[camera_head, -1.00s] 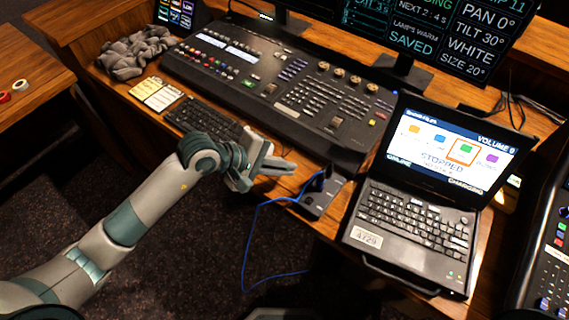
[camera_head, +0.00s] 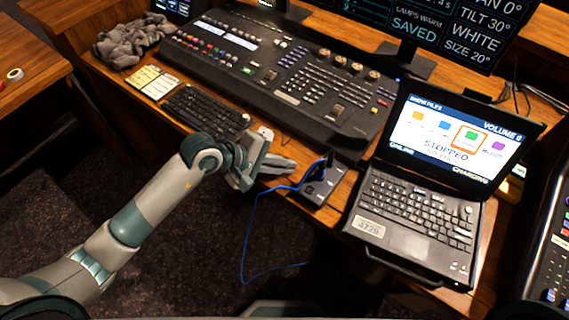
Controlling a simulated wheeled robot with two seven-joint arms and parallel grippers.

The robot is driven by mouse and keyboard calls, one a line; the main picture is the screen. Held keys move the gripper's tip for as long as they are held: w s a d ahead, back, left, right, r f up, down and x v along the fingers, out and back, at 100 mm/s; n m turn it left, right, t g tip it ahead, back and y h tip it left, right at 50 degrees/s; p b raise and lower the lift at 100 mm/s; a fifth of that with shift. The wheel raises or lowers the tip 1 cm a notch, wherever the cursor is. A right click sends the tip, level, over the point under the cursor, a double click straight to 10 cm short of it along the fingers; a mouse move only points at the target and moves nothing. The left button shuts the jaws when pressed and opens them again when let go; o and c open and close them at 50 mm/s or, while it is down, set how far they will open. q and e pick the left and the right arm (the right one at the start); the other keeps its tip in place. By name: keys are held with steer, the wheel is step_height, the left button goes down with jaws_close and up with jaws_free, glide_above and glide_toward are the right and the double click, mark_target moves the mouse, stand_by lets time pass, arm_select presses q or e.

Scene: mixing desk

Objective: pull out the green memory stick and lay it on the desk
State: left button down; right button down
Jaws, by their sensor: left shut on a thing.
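My left gripper (camera_head: 277,166) is low over the front strip of the desk (camera_head: 345,208), between the keyboard and the small dark hub (camera_head: 322,186). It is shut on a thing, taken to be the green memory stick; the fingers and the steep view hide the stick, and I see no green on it. The hub stands left of the laptop with a dark plug upright on it and a blue cable (camera_head: 247,235) running off it. The laptop (camera_head: 420,200) screen reads STOPPED. My right gripper is not in view.
The black keyboard (camera_head: 205,112) and yellow-and-white note cards (camera_head: 155,82) lie left of the gripper. The mixing console (camera_head: 285,80) stands behind. A grey cloth (camera_head: 130,42) lies at the back left. The blue cable hangs over the desk's front edge.

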arm_select(q)
steer(key=c, duration=1.8)
jaws_free()
steer(key=shift+c, duration=0.2)
steer(key=shift+f, duration=0.1)
